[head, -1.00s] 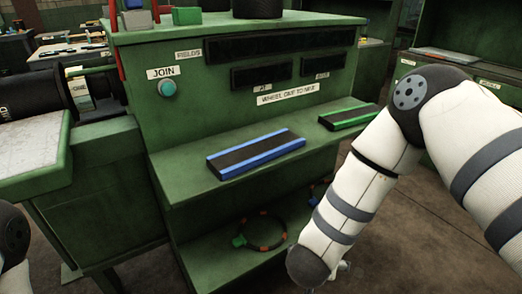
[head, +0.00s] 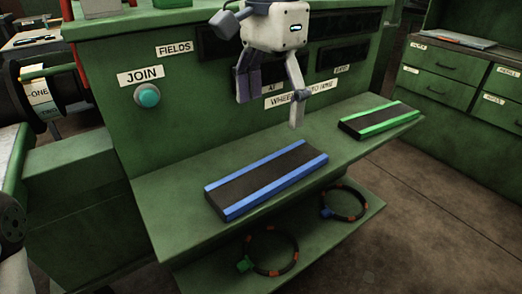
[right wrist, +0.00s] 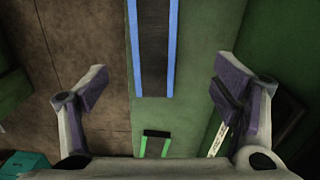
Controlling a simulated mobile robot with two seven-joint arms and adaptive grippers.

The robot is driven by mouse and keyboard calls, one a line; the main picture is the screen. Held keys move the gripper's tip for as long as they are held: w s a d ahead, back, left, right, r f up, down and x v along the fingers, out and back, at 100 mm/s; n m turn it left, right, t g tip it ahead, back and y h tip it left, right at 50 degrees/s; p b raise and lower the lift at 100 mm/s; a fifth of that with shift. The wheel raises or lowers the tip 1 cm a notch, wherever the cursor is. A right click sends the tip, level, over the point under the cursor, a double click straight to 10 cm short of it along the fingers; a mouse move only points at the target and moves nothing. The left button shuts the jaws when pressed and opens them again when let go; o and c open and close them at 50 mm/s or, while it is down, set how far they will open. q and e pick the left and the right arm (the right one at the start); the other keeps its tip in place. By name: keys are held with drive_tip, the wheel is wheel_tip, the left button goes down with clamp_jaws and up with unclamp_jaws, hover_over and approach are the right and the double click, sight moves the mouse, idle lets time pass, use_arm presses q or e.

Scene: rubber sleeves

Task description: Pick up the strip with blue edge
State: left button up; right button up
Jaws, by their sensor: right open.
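The strip with blue edges (head: 266,180) is a flat black strip lying on the upper green shelf in the head view. In the right wrist view the blue-edged strip (right wrist: 154,50) runs down from the top, between and beyond the fingers. My right gripper (head: 270,105) is open and empty, above the shelf and in front of the panel, over the back of the blue-edged strip and apart from it. Its two spread fingers also show in the right wrist view (right wrist: 158,92). A little of my left arm (head: 12,230) shows at the left edge; its gripper is out of view.
A similar strip with green edges (head: 380,120) lies farther right on the same shelf (head: 190,215). Two dark rings, one with a green piece (head: 268,252) and one with a blue piece (head: 343,204), lie on the lower shelf. The upright panel with a JOIN button (head: 148,96) stands behind.

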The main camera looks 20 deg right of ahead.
sight(274, 177)
drive_tip(key=f, duration=0.8)
drive_tip(key=d+f, duration=0.1)
drive_tip(key=f, duration=0.3)
drive_tip(key=shift+s, duration=0.4)
drive_tip(key=c, duration=1.3)
